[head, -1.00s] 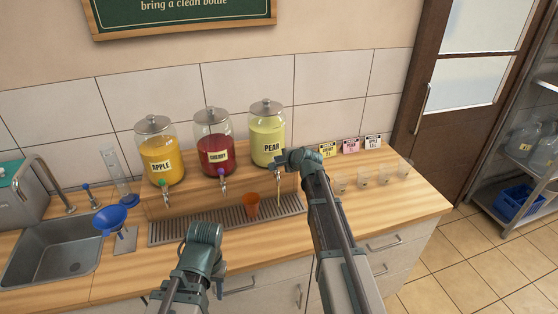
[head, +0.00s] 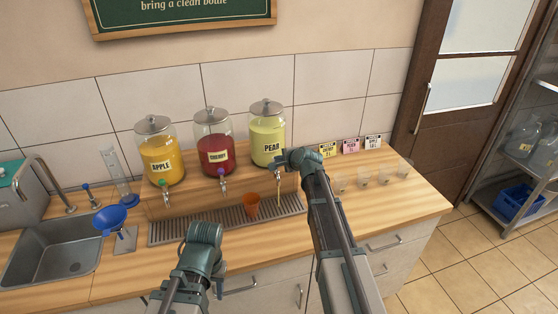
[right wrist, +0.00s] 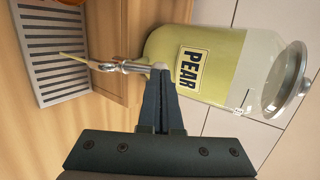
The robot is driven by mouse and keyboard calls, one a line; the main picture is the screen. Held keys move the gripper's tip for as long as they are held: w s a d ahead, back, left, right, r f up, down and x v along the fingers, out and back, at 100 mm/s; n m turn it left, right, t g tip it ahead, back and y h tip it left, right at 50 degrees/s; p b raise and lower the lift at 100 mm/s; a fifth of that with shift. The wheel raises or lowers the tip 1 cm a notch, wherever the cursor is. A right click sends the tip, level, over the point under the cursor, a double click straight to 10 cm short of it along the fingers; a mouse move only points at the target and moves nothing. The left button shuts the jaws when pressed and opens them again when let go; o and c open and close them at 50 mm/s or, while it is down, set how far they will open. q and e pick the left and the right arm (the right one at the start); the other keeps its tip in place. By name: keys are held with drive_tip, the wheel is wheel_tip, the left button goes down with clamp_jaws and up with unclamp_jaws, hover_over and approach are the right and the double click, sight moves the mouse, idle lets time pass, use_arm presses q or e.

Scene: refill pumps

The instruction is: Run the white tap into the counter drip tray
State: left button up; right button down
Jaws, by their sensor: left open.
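The pear dispenser (head: 267,133) holds pale green-yellow juice. Its metal tap (right wrist: 133,67) shows in the right wrist view. My right gripper (head: 281,163) is at this tap.
The apple dispenser (head: 160,155) and cherry dispenser (head: 214,150) stand to the left. A blue funnel (head: 110,219) is beside the sink (head: 60,255). Several small clear cups (head: 363,180) and three label cards (head: 350,147) are at the right.

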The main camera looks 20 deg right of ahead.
drive_tip(key=shift+r, duration=0.15)
idle(0.8)
drive_tip(key=shift+r+p, duration=0.7)
drive_tip(key=shift+p, duration=0.15)
drive_tip(key=s+d+r+p, duration=0.1)
drive_tip(key=s+r+p, duration=0.1)
drive_tip(key=s, duration=0.4)
drive_tip(key=s+d+r+p, duration=0.1)
drive_tip(key=s+r+p, duration=0.1)
drive_tip(key=s, duration=0.5)
drive_tip(key=shift+d+r, duration=0.15)
drive_tip(key=shift+d, duration=0.15)
